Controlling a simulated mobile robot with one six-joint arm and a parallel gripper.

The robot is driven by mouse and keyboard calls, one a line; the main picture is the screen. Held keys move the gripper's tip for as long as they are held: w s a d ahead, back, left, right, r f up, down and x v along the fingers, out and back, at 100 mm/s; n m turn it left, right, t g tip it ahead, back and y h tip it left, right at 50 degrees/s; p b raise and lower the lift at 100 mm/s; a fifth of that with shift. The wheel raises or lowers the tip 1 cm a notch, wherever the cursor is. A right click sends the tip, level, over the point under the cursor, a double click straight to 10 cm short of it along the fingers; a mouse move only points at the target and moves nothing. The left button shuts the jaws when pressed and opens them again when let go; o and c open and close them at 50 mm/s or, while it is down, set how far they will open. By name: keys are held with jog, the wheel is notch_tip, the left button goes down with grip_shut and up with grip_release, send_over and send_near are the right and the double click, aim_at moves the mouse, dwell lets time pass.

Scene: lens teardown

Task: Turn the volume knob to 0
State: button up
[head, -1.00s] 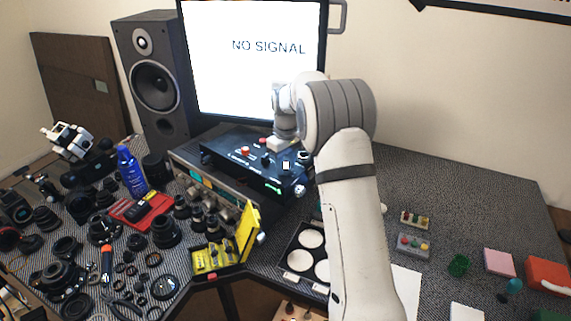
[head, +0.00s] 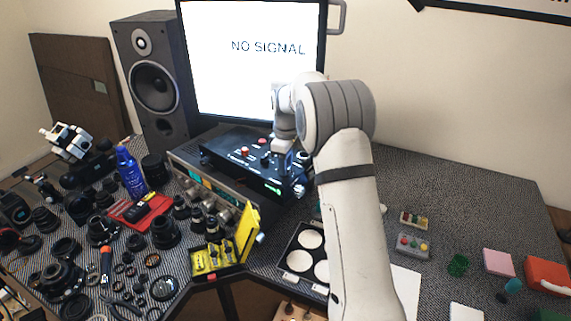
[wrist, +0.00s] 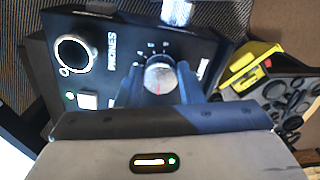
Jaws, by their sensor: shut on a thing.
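A black control box (head: 228,152) sits on top of a grey rack unit below the monitor. In the wrist view, its panel (wrist: 120,60) shows a silver knob (wrist: 159,76) with a red pointer line and small scale marks around it. My gripper (wrist: 160,82) is shut on this knob, one dark finger on each side. The red line runs roughly up and down in the wrist picture. The knob's name and most of its scale are hidden or too small to read. In the head view my gripper (head: 292,167) is at the box's right end and covers the knob.
In the wrist view, a large round socket (wrist: 74,53) marked PHONES and a pale square button (wrist: 88,101) are beside the knob. An open yellow case (head: 245,233) stands in front of the rack unit. The monitor (head: 255,60) is close behind the box.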

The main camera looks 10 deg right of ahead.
jog(key=shift+r, duration=0.1)
jog(key=o, duration=1)
notch_tip(320, 180, up, 7)
jog(key=shift+r+b, duration=0.15)
jog(key=shift+b, duration=0.25)
jog(key=shift+r, duration=0.2)
